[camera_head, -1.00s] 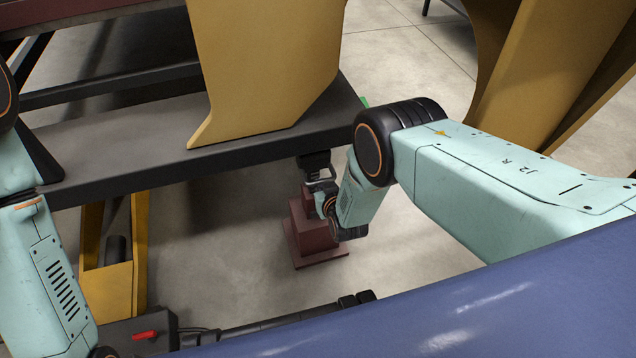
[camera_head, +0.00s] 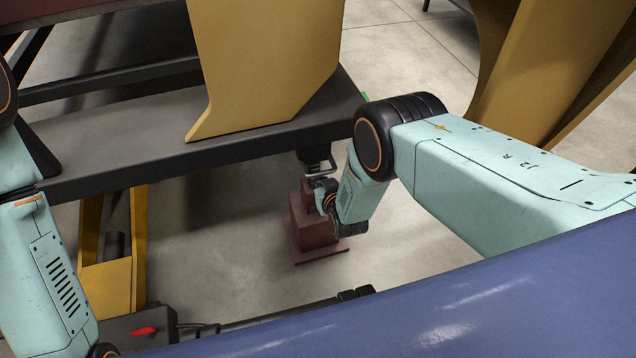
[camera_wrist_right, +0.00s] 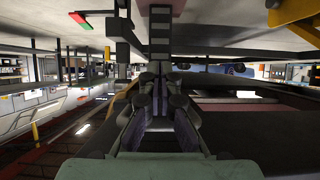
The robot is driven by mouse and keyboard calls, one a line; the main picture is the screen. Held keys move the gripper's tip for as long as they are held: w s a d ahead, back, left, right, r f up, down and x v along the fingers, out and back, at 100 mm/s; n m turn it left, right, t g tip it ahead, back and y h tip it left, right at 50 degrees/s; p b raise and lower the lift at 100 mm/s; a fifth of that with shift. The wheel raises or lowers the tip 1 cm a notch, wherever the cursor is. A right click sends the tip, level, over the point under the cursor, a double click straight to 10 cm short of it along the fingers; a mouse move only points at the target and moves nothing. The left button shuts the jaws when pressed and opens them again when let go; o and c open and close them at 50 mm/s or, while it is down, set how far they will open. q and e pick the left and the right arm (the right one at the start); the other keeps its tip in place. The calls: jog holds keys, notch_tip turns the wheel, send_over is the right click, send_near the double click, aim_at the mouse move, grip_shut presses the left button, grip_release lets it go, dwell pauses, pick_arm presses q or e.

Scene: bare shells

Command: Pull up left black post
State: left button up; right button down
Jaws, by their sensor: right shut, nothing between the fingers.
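A short black post (camera_head: 316,156) hangs below the front edge of the dark bench beam, above a stepped maroon stand (camera_head: 318,250). I cannot tell whether it is the left post the task names. My right gripper (camera_head: 322,182) is between the post and the top of the stand, largely hidden by my own wrist. In the right wrist view, the fingers of my right gripper (camera_wrist_right: 158,80) are together with nothing between them. A dark segmented column (camera_wrist_right: 160,30) stands just beyond the fingertips; contact is unclear. My left arm shows at the left, but its gripper is out of view.
The dark beam (camera_head: 120,150) runs just above my right gripper, with a mustard shell panel (camera_head: 262,60) over it. A yellow support (camera_head: 108,280) stands at lower left. Floor (camera_head: 215,245) is clear between it and the stand.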

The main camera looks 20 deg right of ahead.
jog(key=s+p, duration=0.4)
jog(key=s, duration=0.5)
jog(key=shift+d+p, duration=0.15)
jog(key=shift+p, duration=0.2)
dwell(0.4)
